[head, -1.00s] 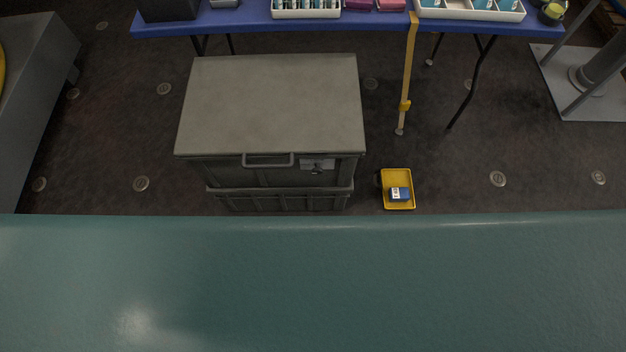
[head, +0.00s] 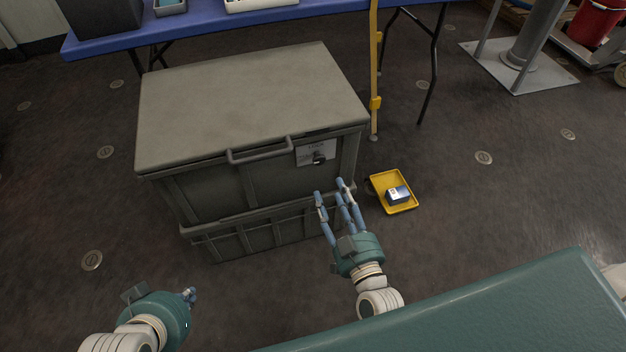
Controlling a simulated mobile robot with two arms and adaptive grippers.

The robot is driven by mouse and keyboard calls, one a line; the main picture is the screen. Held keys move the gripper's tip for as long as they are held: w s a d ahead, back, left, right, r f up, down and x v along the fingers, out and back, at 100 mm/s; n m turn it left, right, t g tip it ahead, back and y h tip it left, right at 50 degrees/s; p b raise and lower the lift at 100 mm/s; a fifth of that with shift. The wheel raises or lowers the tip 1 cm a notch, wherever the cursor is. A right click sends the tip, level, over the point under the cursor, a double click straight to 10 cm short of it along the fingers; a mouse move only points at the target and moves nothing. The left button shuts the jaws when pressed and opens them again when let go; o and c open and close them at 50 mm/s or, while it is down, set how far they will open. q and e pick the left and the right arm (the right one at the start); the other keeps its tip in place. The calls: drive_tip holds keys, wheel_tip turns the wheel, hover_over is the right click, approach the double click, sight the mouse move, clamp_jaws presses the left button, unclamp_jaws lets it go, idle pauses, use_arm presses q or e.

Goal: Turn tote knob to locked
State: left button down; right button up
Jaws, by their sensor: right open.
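A small dark knob (head: 319,157) sits on a light plate (head: 306,151) on the tote's front, right of the handle (head: 259,152). The knob's setting is too small to tell. My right gripper (head: 331,190) is open and empty, its fingers pointing up just below the knob, apart from it in the picture. My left gripper (head: 190,295) is at the lower left, away from the tote; its fingers are mostly hidden behind its own hand.
A yellow tray (head: 378,183) with a small blue-and-white box (head: 398,195) lies on the floor right of the tote. A blue table (head: 200,24) stands behind, with a yellow post (head: 375,70) at its front. A teal surface (head: 500,310) fills the lower right.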

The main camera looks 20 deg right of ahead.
sight(320, 162)
drive_tip(key=w+b, duration=0.2)
drive_tip(key=w, duration=0.8)
use_arm(q)
drive_tip(key=w+d+r+t+h, duration=0.1)
drive_tip(key=w+d+r+t, duration=0.2)
drive_tip(key=w+r+t, duration=0.3)
drive_tip(key=shift+w+d+r+h, duration=0.35)
drive_tip(key=shift+w+r, duration=1.05)
drive_tip(key=shift+w, duration=0.7)
use_arm(e)
drive_tip(key=shift+w+a, duration=0.1)
drive_tip(key=shift+w, duration=0.3)
drive_tip(key=c, duration=1.1)
